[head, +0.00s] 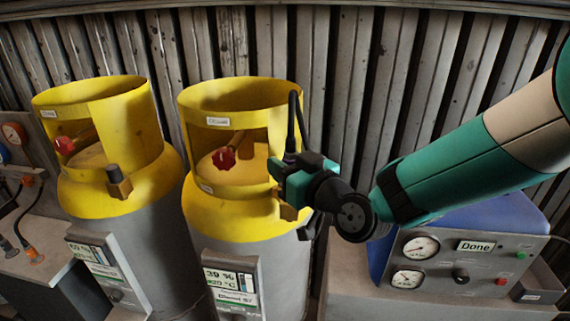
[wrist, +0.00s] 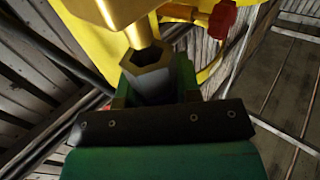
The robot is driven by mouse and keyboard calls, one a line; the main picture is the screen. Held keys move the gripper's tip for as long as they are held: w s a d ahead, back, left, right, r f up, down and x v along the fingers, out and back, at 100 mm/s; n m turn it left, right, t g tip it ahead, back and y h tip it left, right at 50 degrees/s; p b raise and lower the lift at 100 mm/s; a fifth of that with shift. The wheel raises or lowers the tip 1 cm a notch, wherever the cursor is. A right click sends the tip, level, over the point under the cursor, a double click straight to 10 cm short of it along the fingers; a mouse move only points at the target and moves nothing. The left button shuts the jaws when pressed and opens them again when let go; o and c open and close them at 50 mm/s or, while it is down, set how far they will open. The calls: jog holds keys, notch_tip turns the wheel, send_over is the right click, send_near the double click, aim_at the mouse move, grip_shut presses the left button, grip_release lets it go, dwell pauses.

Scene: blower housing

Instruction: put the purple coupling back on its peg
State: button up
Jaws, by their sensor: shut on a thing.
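My gripper (head: 290,185) is beside the front of the right yellow-topped cylinder (head: 240,225). In the wrist view the coupling (wrist: 150,80) is a dark grey body with a hexagonal opening, held between the jaws. A brass fitting (wrist: 138,25) points at that opening; I cannot tell whether they touch. In the head view the brass outlet (head: 289,211) is partly hidden by my gripper. I cannot make out the coupling's peg.
The left cylinder (head: 120,210) has a dark-capped brass outlet (head: 118,182). Red valve knobs (head: 224,158) sit inside both collars. A gauge panel (head: 465,265) labelled Done stands at right. Hoses with orange-ringed couplings (head: 36,256) hang at far left. A corrugated wall is behind.

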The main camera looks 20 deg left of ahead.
jog(key=shift+f+b, duration=1.3)
jog(key=shift+b, duration=0.05)
jog(key=o, duration=1.1)
jog(key=shift+s+d+f+b, duration=0.15)
jog(key=shift+s+d+b, duration=0.05)
jog(key=shift+d+b, duration=0.15)
jog(key=b+v, duration=1)
jog(key=v, duration=0.6)
jog(key=shift+s+d+r+b, duration=0.15)
jog(key=shift+d+r+b, duration=0.1)
jog(key=shift+d+b, duration=0.1)
